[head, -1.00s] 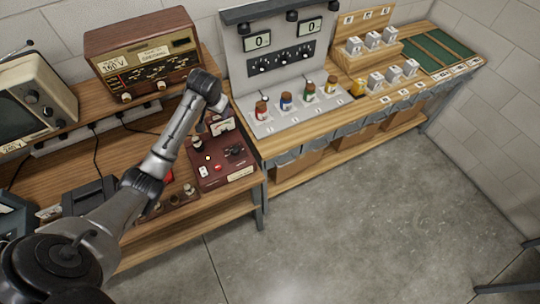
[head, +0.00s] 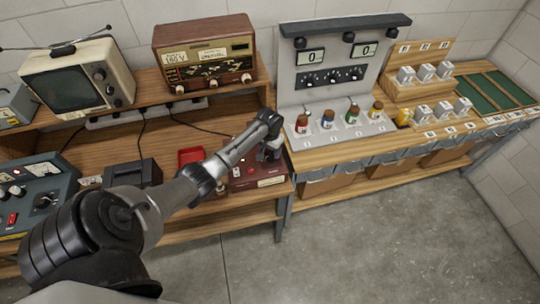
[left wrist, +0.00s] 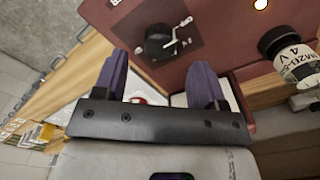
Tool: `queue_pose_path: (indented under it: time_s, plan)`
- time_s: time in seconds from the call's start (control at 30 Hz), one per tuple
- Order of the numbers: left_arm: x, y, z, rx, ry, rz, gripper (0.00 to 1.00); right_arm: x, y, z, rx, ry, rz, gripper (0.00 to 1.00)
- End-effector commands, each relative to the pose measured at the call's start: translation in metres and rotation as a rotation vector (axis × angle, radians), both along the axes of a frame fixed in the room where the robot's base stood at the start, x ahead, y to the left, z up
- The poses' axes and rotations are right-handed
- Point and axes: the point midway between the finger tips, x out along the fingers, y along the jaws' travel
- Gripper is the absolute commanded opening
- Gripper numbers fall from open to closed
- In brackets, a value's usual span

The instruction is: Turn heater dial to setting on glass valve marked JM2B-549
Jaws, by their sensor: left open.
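The dark red tester box (head: 245,184) sits on the bench in the head view, largely covered by my left arm. In the left wrist view its top (left wrist: 225,30) carries a black dial (left wrist: 158,42) with a pale pointer line, on a dark plate. The glass valve (left wrist: 298,62) stands at the right, with a black cap and a white label; I read part of "M2B-5" and "4 V". My left gripper (left wrist: 158,82) is open and empty, its fingers short of the dial in the picture; contact is not visible. It also shows above the box in the head view (head: 269,154). My right gripper is out of view.
A wooden radio (head: 205,52) and an old television (head: 80,80) stand on the shelf behind. A grey panel (head: 330,75) with two displays and several bottles is to the right. A red tray (head: 190,157) lies left of the box. The floor in front is clear.

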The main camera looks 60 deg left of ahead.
Motion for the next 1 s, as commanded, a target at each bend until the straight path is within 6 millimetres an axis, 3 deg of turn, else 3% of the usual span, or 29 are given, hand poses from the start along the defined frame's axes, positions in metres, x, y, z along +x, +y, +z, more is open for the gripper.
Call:
queue_pose_path:
  time_s: [0.1, 0.3, 0.73, 1.0]
  plan:
    - [-0.001, 0.0, -0.018, 0.0, 0.002, 0.0, 0.65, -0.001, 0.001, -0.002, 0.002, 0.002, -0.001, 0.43]
    - [0.0, 0.0, -0.034, 0.0, 0.0, 0.0, 0.65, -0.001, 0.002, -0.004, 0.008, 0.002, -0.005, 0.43]
    - [0.0, 0.0, -0.04, 0.001, 0.0, -0.001, 0.65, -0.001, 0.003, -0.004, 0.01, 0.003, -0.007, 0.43]
    - [0.0, 0.0, -0.04, 0.001, 0.0, -0.001, 0.41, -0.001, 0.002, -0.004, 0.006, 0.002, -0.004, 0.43]
